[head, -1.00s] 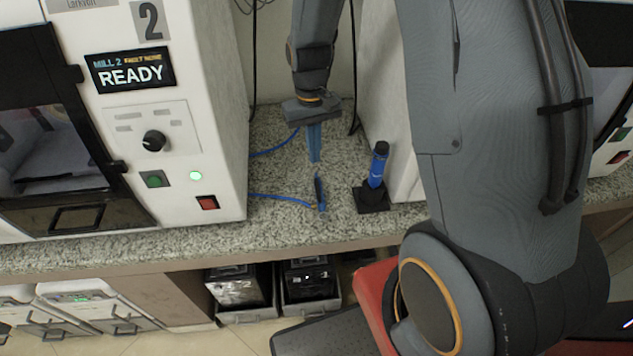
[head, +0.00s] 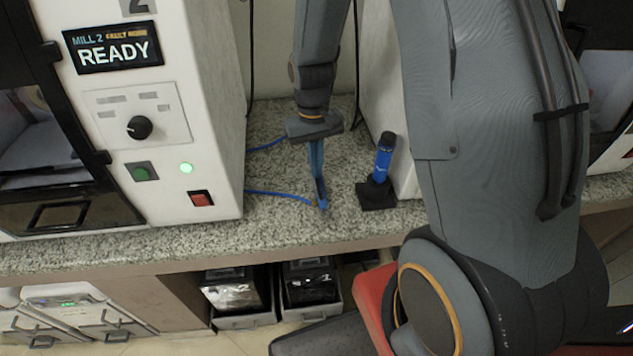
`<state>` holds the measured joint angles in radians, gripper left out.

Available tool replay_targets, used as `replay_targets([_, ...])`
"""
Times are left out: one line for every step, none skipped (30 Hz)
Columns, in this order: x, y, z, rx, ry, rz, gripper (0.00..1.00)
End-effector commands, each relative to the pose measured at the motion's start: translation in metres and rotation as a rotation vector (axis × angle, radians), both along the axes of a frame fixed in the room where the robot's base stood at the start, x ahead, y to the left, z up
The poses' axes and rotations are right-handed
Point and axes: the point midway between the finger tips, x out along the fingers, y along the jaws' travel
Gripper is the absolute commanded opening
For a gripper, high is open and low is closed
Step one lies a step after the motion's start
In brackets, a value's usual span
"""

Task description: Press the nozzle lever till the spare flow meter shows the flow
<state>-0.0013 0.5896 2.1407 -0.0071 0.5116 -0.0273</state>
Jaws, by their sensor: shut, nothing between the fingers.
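My gripper (head: 319,180) points down over the counter between the two white machines, its blue fingers shut. Its tips are at the upper part of the small dark nozzle (head: 322,204), which has blue on it and stands at the end of a blue hose. The fingers hide most of the nozzle and its lever, and I cannot tell whether they touch the lever. A blue cylinder with a black cap (head: 384,160) stands upright in a black base to the right. I cannot tell whether it is the spare flow meter, and no flow reading is visible.
The white mill (head: 205,120) on the left shows READY on its display (head: 113,46). Another white cabinet (head: 385,100) stands behind the blue cylinder. Blue hoses (head: 275,193) cross the speckled counter (head: 150,245). Bins (head: 312,290) sit below its front edge.

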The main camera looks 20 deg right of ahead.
Motion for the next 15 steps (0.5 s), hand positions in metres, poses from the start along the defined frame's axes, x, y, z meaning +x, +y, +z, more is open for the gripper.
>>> replay_targets([0.0, 0.0, -0.001, 0.0, 0.0, 0.0, 0.0])
replay_targets([0.0, 0.0, -0.001, 0.0, 0.0, 0.0, 0.0])
replay_targets([0.0, 0.0, -0.001, 0.0, 0.0, 0.0, 0.0])
replay_targets([0.0, 0.0, 0.0, 0.0, 0.0, 0.0, 0.0])
replay_targets([0.0, 0.0, 0.0, 0.0, -0.001, 0.0, 0.0])
replay_targets([0.0, 0.0, 0.0, 0.0, -0.001, 0.0, 0.0])
replay_targets([0.0, 0.0, 0.0, 0.0, 0.0, 0.0, 0.0])
replay_targets([0.0, 0.0, 0.0, 0.0, -0.001, 0.0, 0.0])
replay_targets([0.0, 0.0, 0.0, 0.0, 0.0, 0.0, 0.0])
replay_targets([0.0, 0.0, -0.001, 0.0, 0.0, 0.0, 0.0])
replay_targets([0.0, 0.0, -0.001, 0.0, 0.0, 0.0, 0.0])
replay_targets([0.0, 0.0, -0.003, 0.0, 0.0, 0.0, 0.0])
replay_targets([0.0, 0.0, -0.005, 0.0, 0.0, 0.0, 0.0])
replay_targets([0.0, 0.0, -0.007, 0.0, 0.0, 0.0, 0.0])
replay_targets([0.0, 0.0, -0.011, 0.0, 0.0, 0.0, 0.0])
